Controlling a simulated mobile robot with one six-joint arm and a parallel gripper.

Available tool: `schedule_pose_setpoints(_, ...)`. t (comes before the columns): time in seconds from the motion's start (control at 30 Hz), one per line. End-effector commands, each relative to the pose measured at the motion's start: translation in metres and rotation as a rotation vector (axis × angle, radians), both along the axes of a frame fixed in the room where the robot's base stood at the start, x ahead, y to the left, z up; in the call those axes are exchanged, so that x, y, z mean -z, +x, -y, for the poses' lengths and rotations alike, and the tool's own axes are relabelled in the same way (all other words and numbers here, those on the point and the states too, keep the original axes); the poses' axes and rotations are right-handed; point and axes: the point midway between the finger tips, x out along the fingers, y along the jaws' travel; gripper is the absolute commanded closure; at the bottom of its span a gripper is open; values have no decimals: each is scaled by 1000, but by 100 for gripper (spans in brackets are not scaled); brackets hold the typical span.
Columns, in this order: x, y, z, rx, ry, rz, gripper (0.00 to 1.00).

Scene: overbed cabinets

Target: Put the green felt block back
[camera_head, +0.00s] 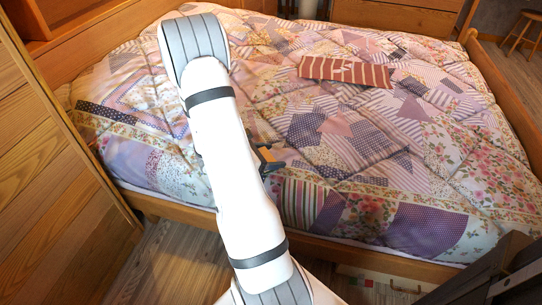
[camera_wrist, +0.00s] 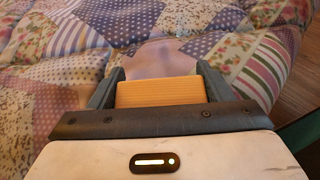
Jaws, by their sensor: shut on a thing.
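My gripper (camera_head: 269,157) is over the near left part of the bed, mostly hidden behind my white arm. In the wrist view its two dark fingers (camera_wrist: 160,88) are shut on an orange-tan block (camera_wrist: 160,92) with fine parallel lines on its face. The block also shows in the head view (camera_head: 266,154) as a small orange patch between the fingers. It looks orange, not green. I cannot make out a green felt block for certain in either view. A dark green surface (camera_wrist: 303,135) shows at the right edge of the wrist view.
A patchwork quilt (camera_head: 345,135) covers the bed, with a red striped cushion (camera_head: 345,72) on it. Wooden cabinet panels (camera_head: 50,150) stand at the left. A dark thing (camera_head: 490,278) fills the lower right corner.

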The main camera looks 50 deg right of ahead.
Motion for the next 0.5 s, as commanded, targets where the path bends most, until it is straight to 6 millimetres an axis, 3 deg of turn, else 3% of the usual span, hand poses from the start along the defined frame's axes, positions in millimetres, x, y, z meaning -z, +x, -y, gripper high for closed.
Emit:
schedule_pose_setpoints(0.03, 2, 0, 0, 0, 0, 0, 54)
schedule_pose_setpoints(0.07, 1, 0, 0, 0, 0, 0, 26)
schedule_pose_setpoints(0.1, 1, 0, 0, 0, 0, 0, 23)
schedule_pose_setpoints(0.3, 1, 0, 0, 1, 0, 0, 6)
schedule_pose_setpoints(0.5, 0, 0, 0, 1, 0, 0, 6)
